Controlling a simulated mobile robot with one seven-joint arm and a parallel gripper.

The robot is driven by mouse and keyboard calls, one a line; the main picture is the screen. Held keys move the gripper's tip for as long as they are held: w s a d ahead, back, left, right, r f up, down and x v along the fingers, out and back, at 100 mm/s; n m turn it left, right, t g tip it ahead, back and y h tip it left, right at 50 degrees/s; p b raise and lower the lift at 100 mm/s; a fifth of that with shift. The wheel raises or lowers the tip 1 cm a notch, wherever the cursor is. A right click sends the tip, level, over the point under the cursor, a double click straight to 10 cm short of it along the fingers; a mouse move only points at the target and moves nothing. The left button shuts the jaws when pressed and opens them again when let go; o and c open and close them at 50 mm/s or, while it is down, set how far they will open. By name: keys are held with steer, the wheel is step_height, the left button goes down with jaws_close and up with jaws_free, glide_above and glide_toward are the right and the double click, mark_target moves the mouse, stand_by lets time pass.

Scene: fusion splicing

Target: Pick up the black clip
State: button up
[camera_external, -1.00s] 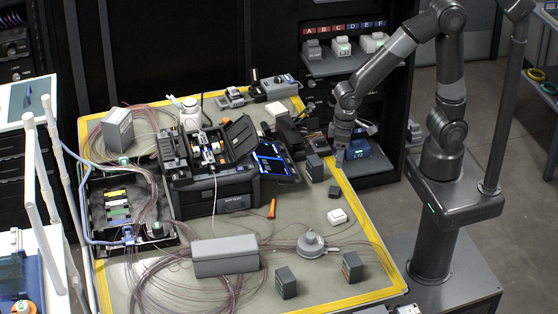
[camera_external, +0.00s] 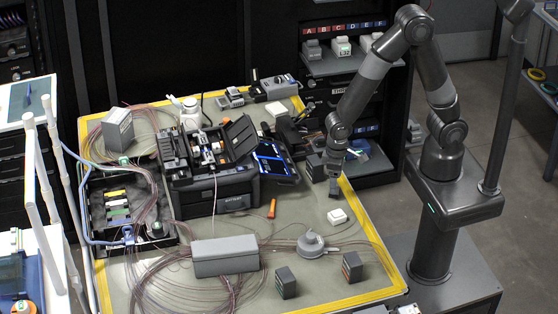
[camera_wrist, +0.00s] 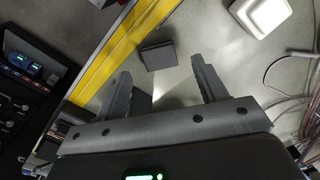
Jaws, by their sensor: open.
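The black clip (camera_wrist: 158,55) shows in the wrist view as a small dark square block on the grey mat, by the yellow border. My gripper (camera_wrist: 161,72) is open, with its two fingers spread either side of the line to the clip. The clip lies just beyond the fingertips, between them in the picture, and nothing is held.
A white box (camera_external: 337,216) lies nearer the camera and also shows in the wrist view (camera_wrist: 262,14). The splicer (camera_external: 222,190), an orange tool (camera_external: 271,209) and loose fibres occupy the table further left.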

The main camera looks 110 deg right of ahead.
steer(key=shift+f, duration=1.75)
steer(key=c, duration=1)
steer(key=shift+r, duration=0.1)
steer(key=shift+c, duration=0.2)
